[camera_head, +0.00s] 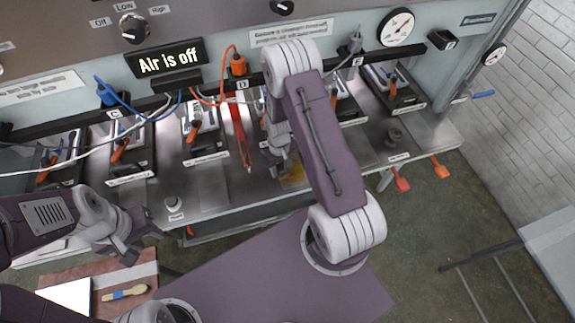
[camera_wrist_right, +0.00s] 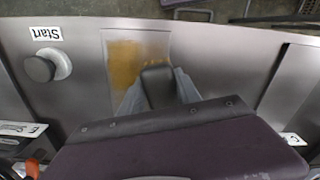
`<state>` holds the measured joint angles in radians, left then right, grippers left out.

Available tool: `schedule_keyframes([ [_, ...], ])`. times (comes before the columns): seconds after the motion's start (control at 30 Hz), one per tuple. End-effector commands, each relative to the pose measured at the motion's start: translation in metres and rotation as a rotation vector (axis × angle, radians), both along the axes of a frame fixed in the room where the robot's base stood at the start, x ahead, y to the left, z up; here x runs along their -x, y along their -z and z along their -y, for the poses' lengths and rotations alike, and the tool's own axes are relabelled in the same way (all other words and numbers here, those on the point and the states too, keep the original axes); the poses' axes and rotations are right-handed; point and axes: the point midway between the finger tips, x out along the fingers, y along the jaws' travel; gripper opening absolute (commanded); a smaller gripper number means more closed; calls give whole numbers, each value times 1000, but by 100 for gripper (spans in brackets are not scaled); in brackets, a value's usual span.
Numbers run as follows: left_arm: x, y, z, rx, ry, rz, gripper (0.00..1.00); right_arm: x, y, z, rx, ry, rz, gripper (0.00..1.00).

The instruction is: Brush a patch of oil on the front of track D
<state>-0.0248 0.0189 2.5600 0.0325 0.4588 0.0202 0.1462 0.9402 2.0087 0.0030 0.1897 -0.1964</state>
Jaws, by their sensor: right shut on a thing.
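My right gripper (camera_head: 283,168) is low over the front of a metal track below the D label (camera_head: 242,85). I cannot tell whether the held thing touches the surface. My left gripper (camera_head: 135,233) looks open and empty, in front of the bench at left.
A Start button (camera_wrist_right: 38,68) stands beside the track. A wooden-handled tool with a blue band (camera_head: 125,293) lies on a reddish cloth (camera_head: 75,277) at lower left. Orange and red levers (camera_head: 402,185) stick out at the bench front. Hoses hang above.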

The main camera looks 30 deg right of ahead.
Motion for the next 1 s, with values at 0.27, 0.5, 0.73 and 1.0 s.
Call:
schedule_keyframes([
  [0.27,0,1,0,0,0,0,36,-3,0,-3,0,2,0,7],
  [0.5,0,6,0,0,0,0,36,-21,3,1,0,1,2,7],
  [0.73,0,4,0,0,0,0,36,-20,1,10,0,5,0,7],
  [1.0,0,3,0,0,0,0,36,-13,0,37,0,3,0,7],
])
